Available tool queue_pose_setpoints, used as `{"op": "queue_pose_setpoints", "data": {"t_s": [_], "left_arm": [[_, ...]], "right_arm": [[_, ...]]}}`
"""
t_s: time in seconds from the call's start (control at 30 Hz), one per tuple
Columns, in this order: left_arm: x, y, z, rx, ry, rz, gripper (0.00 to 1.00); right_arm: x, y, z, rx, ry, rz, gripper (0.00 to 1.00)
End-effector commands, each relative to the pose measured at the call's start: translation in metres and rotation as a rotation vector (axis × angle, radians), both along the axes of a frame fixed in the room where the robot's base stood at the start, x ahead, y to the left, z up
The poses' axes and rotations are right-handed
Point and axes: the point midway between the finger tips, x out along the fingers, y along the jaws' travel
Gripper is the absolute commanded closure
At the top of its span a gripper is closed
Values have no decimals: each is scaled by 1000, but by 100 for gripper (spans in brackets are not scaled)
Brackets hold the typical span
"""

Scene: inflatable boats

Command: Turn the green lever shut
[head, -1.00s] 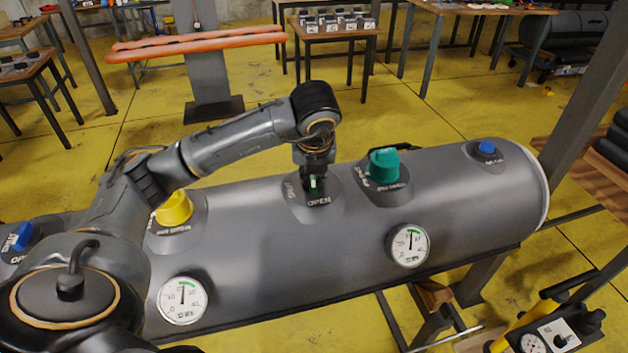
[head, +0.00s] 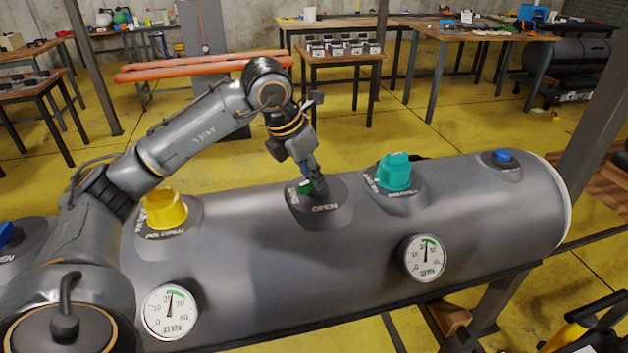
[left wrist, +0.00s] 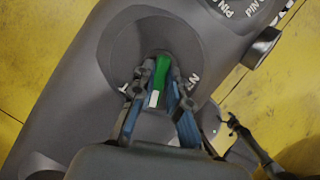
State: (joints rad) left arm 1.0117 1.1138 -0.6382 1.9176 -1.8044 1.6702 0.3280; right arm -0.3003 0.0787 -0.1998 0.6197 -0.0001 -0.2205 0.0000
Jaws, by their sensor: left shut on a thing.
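The green lever (head: 304,187) sits in a round dark recess plate on top of the grey inflatable tube. The plate carries the word OPEN on its near side and another label, partly hidden, on its left. My left gripper (head: 315,186) comes down on the lever from above, tilted, and covers much of it. In the left wrist view the green lever (left wrist: 161,75) lies between the two fingers of my left gripper (left wrist: 162,92), which are shut on it. White letters show partly beside both fingers.
On the same grey tube (head: 300,265) are a yellow knob (head: 166,210) to the left, a teal knob (head: 396,172) and a blue knob (head: 502,156) to the right. Two gauges (head: 171,312) (head: 425,258) face front. Tables stand behind.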

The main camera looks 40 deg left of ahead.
Motion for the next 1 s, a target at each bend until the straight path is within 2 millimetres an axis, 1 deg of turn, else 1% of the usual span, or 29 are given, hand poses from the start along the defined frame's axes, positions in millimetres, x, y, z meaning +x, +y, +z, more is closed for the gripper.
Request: {"op": "queue_pose_setpoints", "data": {"t_s": [0.2, 0.5, 0.7, 1.0], "left_arm": [[1, 3, 1, -2, -1, -177, 100], [2, 5, 1, 0, -1, -348, 100], [3, 6, 1, 1, -1, -403, 100], [3, 6, 1, 3, -1, -422, 100]], "right_arm": [[0, -1, -1, -1, 0, 0, 19], [0, -2, 2, -2, 0, 1, 19], [0, -2, 3, -2, 0, 1, 19], [0, -2, 3, -2, 0, 1, 19]]}}
